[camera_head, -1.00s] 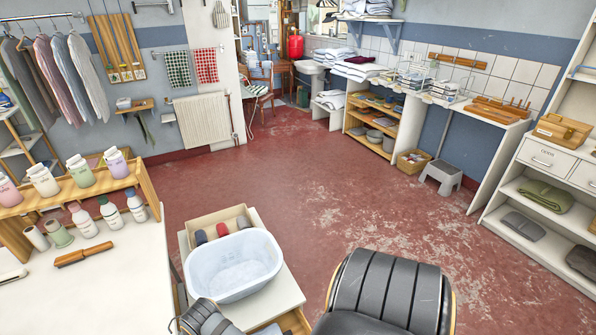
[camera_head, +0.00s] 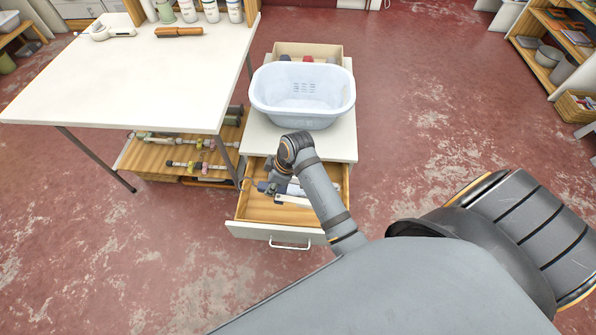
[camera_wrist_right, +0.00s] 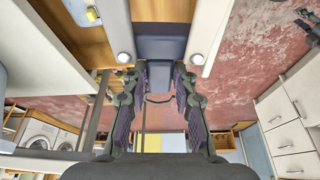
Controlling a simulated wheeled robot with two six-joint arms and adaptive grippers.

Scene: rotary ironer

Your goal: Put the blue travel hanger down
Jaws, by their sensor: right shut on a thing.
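My right gripper (camera_head: 268,186) reaches down over the open wooden drawer (camera_head: 262,233) in the head view. It is shut on the blue travel hanger (camera_head: 263,187), whose blue part shows at the jaws. White bars (camera_head: 294,190) extend to the right of the jaws. The right wrist view shows the hanger's dark blue body (camera_wrist_right: 160,48) at the fingertips (camera_wrist_right: 158,80), with white arms on both sides. I cannot tell whether the hanger touches the drawer floor. My left gripper is not in view.
A pale blue basin (camera_head: 302,92) stands on the white cabinet top (camera_head: 300,142) above the drawer. A white table (camera_head: 150,80) stands to the left, with a wooden lower shelf (camera_head: 160,160) holding rods. Red floor (camera_head: 180,270) is clear around the drawer.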

